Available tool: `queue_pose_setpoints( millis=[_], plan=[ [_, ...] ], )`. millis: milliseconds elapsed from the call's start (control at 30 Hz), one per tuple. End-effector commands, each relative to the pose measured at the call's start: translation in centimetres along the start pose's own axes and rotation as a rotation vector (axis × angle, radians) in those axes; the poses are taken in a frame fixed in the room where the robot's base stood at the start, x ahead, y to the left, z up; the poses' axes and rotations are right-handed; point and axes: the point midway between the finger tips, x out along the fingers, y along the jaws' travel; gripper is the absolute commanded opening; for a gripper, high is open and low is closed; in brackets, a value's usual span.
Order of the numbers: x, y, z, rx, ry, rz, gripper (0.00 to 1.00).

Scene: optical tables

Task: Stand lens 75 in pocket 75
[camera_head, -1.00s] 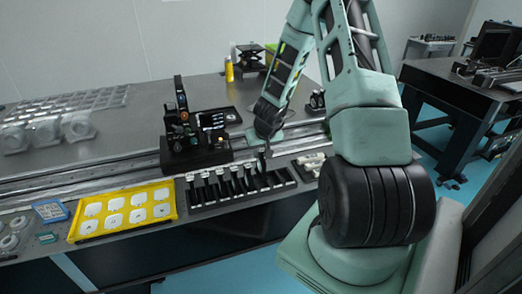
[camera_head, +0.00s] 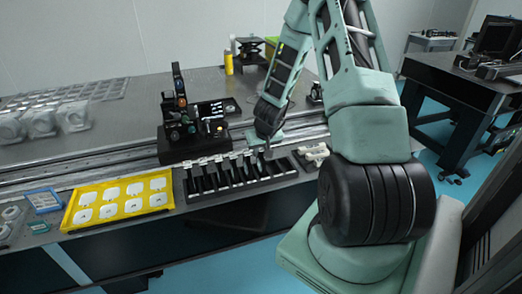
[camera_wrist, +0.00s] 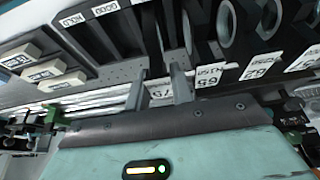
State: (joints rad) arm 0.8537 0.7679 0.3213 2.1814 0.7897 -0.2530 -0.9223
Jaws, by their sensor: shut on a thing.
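In the head view my gripper (camera_head: 266,149) is low over the right part of a black slotted rack (camera_head: 190,196). In the wrist view my gripper (camera_wrist: 158,90) has its two fingers on either side of a dark, narrow piece (camera_wrist: 152,45), taken to be lens 75, seen nearly edge-on. A white label (camera_wrist: 160,93) that seems to read 75, upside down, shows between the fingers. I cannot tell whether it is on the lens or the pocket. The piece's lower end is hidden, so its seating cannot be told. Several ring-shaped lens mounts (camera_wrist: 228,28) stand to its right.
A yellow tray (camera_head: 97,219) of white pieces lies left of the rack. A black optical assembly (camera_head: 190,130) stands behind it. Pale blocks (camera_head: 314,152) lie to the right; the wrist view shows labelled ones (camera_wrist: 52,75). A metal rail (camera_head: 100,172) runs behind the rack.

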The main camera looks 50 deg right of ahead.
Motion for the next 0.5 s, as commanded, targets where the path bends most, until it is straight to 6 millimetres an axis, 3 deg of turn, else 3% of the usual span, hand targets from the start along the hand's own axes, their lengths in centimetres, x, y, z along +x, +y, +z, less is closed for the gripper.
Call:
queue_pose_setpoints(
  millis=[467, 500],
  plan=[
    [0.30, -0.02, 0.11, 0.000, 0.000, 0.000, 0.00],
    [0.27, -0.02, 0.09, 0.000, 0.001, 0.000, 0.29]
  ],
)
